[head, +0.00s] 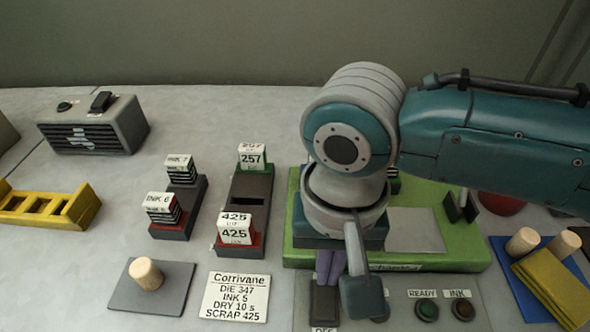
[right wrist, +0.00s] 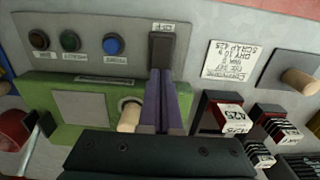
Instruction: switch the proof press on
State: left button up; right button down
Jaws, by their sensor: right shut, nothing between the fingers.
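The proof press has a green base (head: 455,255) with a grey plate (right wrist: 84,107). A grey panel at its front carries a black rocker switch (head: 325,298), also in the right wrist view (right wrist: 164,50), with an OFF label (right wrist: 164,27) at its front end. My right gripper (head: 328,278), purple-fingered, is shut and empty. In the right wrist view its fingertips (right wrist: 161,73) are at the switch's press-side end; I cannot tell whether they touch it. The READY lamp (head: 427,310) looks dark green, and the INK lamp (head: 463,309) dark amber. My left gripper is not in view.
Left are a card (head: 235,297), a pad (head: 180,290) with a cork, and racks with 257 (head: 251,158), 425 (head: 236,233) and INK 6 (head: 164,210) blocks. A blue tray (head: 507,275) lies right.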

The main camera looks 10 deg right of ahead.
jog(key=shift+f+b, duration=0.3)
jog(key=shift+f, duration=0.2)
dwell(0.8)
jog(key=shift+f+b, duration=0.4)
jog(key=shift+f, duration=0.2)
jog(key=shift+r, duration=0.1)
notch_tip(320, 180, up, 7)
jog(key=p, duration=0.8)
dwell(0.5)
